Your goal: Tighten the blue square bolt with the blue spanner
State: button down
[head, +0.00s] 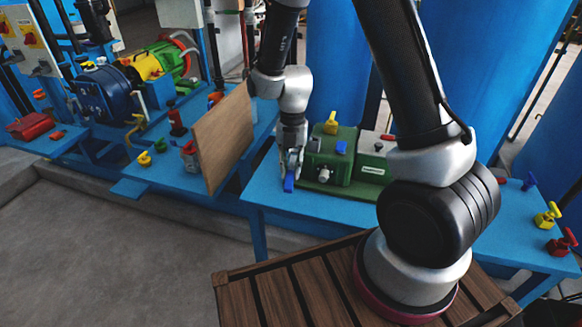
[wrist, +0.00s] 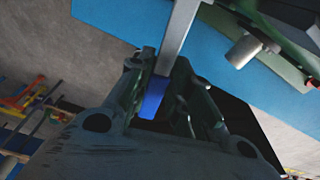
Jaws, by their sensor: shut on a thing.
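My gripper (head: 290,172) hangs over the blue table in the head view, left of a green machine (head: 331,162). It is shut on the blue spanner (head: 289,185), whose blue end shows below the fingers. In the wrist view, the spanner's blue part (wrist: 153,98) sits between the fingers (wrist: 160,92) and a grey metal shaft (wrist: 181,35) runs up out of frame. A small blue piece (head: 341,147) on the green machine may be the blue square bolt; its shape is too small to tell. The spanner is apart from it.
A silver stub (head: 323,175) sticks out of the machine's front, close to my gripper's right; the wrist view shows it too (wrist: 243,51). A brown upright board (head: 228,138) stands left. Yellow (head: 331,122) and red parts sit on the machine. Blue tanks stand behind.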

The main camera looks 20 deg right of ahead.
aim_at(291, 168)
jog(key=shift+f, duration=2.9)
jog(key=shift+f, duration=1.2)
jog(key=c, duration=1.2)
grip_release()
jog(key=r, duration=0.4)
jog(key=w+r, duration=0.1)
jog(key=r, duration=0.3)
jog(key=w+d+r, duration=0.1)
jog(key=r, duration=0.2)
jog(key=shift+r, duration=0.4)
